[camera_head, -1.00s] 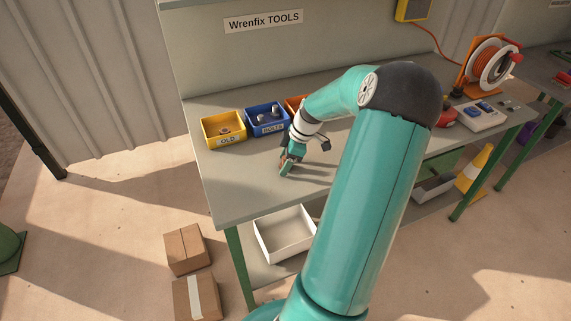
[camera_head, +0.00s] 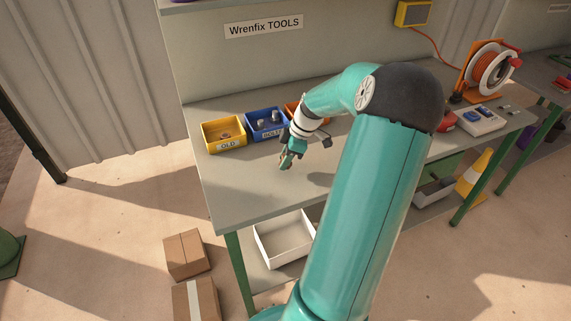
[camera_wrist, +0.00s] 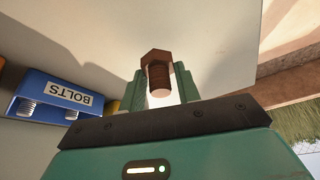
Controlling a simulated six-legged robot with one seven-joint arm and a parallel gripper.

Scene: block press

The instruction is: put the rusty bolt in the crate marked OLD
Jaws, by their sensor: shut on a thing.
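The rusty bolt (camera_wrist: 157,72), brown with a hex head, shows in the wrist view between the two green fingers. My gripper (camera_wrist: 159,88) is shut on it. In the head view my gripper (camera_head: 286,163) is over the bench top, in front of the blue crate; the bolt is too small to make out there. The yellow crate marked OLD (camera_head: 228,146) stands on the bench to the left of my gripper, with a small brownish thing inside.
The blue crate marked BOLTS (camera_head: 268,132) holds several bolts and stands beside the yellow one. An orange crate (camera_head: 293,108) is partly hidden behind my arm. The bench top (camera_head: 240,185) is bare in front of the crates.

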